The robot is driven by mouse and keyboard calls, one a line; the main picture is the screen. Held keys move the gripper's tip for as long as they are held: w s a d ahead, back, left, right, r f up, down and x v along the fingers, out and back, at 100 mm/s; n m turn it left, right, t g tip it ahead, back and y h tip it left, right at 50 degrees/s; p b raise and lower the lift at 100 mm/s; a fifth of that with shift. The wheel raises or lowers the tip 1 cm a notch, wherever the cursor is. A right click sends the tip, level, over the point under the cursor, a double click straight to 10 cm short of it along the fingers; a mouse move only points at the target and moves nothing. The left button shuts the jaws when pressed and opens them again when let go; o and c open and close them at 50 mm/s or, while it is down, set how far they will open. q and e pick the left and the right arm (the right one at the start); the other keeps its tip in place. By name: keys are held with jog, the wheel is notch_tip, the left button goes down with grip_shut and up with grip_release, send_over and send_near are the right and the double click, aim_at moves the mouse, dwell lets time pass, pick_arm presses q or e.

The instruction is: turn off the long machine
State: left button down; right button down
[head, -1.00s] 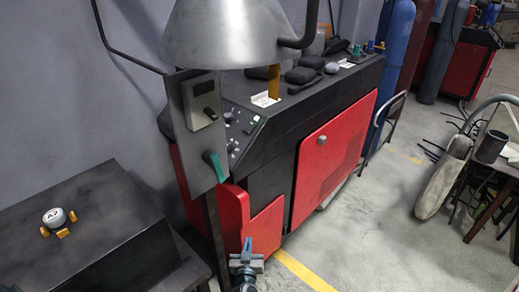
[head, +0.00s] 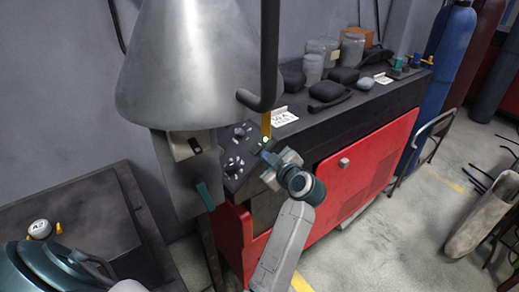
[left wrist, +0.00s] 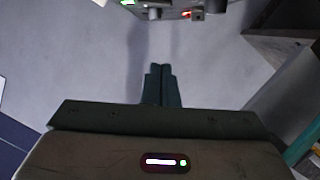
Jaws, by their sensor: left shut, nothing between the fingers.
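The long machine (head: 365,162) is red and black and runs along the wall. Its sloped control panel (head: 236,163) at the near end carries knobs and dark buttons. A small green light (head: 265,141) glows near the panel's right end.
A large metal cone hood (head: 185,65) and a dark bent bar (head: 268,60) hang close over the panel. Jars and black pads lie on the machine's top.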

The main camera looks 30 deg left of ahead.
aim_at(257, 148)
pick_arm(q)
jog(key=w+a+f+p, duration=0.1)
jog(key=w+a+p, duration=0.1)
jog(key=w+a+f+p, duration=0.1)
jog(key=w+a+f, duration=0.1)
jog(key=a, duration=0.1)
jog(key=w+a+f+p, duration=0.1)
jog(key=w+a+p, duration=0.1)
jog(key=a, duration=0.1)
jog(key=shift+w+f+p, duration=0.1)
jog(key=shift+f+p, duration=0.15)
jog(key=shift+p, duration=0.05)
jog(key=shift+w+d+f, duration=0.15)
jog(key=shift+w+f, duration=0.05)
jog(key=shift+f, duration=0.35)
